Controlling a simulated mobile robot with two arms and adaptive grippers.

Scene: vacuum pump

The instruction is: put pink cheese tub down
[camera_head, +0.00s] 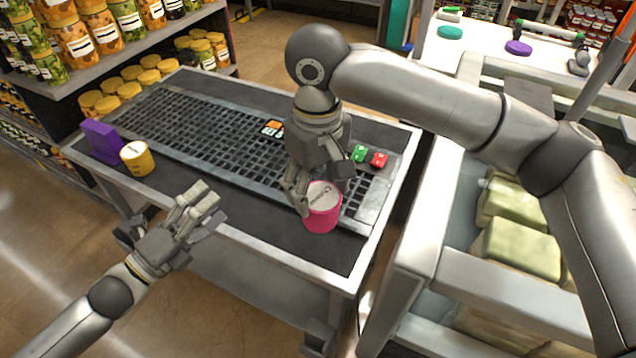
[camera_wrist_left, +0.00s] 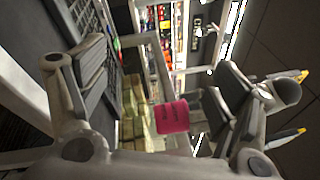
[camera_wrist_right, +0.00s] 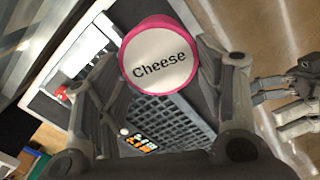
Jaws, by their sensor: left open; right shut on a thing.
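The pink cheese tub (camera_head: 322,212) has a white lid and is over the front right part of the dark-topped table. My right gripper (camera_head: 322,190) is shut on it from above. In the right wrist view the tub (camera_wrist_right: 159,58) sits between the fingers with its lid, marked "Cheese", facing the camera. It also shows in the left wrist view (camera_wrist_left: 171,117). I cannot tell whether its base touches the table. My left gripper (camera_head: 208,208) is open and empty in front of the table's front edge, left of the tub.
A grey grid (camera_head: 205,135) runs along the table. A yellow tub (camera_head: 137,158) and a purple block (camera_head: 102,142) stand at its left end. Green (camera_head: 359,153) and red (camera_head: 379,159) buttons lie behind the pink tub. Bare dark surface (camera_head: 265,215) lies left of the tub.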

